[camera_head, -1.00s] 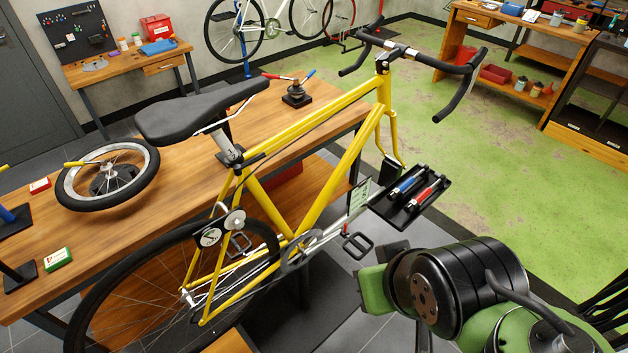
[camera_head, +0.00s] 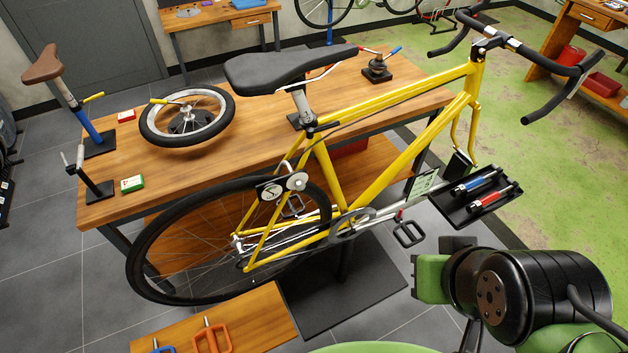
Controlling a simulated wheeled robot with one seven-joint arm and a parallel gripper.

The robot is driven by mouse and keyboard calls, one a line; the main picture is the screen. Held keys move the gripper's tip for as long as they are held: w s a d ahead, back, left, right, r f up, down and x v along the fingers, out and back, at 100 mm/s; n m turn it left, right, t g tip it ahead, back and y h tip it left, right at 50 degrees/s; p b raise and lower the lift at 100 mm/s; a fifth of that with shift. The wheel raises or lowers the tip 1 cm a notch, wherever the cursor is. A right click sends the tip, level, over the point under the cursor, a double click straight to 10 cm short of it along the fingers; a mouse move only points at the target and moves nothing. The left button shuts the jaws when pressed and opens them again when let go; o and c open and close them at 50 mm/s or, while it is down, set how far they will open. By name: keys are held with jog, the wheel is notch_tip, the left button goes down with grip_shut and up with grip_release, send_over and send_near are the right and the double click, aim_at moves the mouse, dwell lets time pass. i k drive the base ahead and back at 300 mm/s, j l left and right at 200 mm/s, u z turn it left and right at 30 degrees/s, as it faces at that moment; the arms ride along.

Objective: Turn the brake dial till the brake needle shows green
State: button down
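A small black gauge plate with a white round face (camera_head: 270,188) is on the yellow bicycle, above the rear wheel near the seat stays. A silver round knob (camera_head: 297,181) sits just to its right and looks like the brake dial. The needle and any green zone are too small to read. My arm's black and green links are at the lower right, well to the right of the gauge.
The yellow bicycle (camera_head: 394,164) stands in front of a wooden workbench (camera_head: 290,92). A black tray with blue and red tools (camera_head: 478,198) juts out near my arm. A low wooden surface with orange-handled tool (camera_head: 212,338) is at the bottom. A pedal (camera_head: 408,233) sticks out.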

aim_at(300, 186)
jog(key=k+j+u, duration=0.15)
jog(key=u, duration=0.35)
jog(key=k+j+u, duration=0.15)
jog(key=u, duration=0.35)
jog(key=k+j+u, duration=0.1)
jog(key=j+u, duration=0.25)
jog(key=u, duration=0.15)
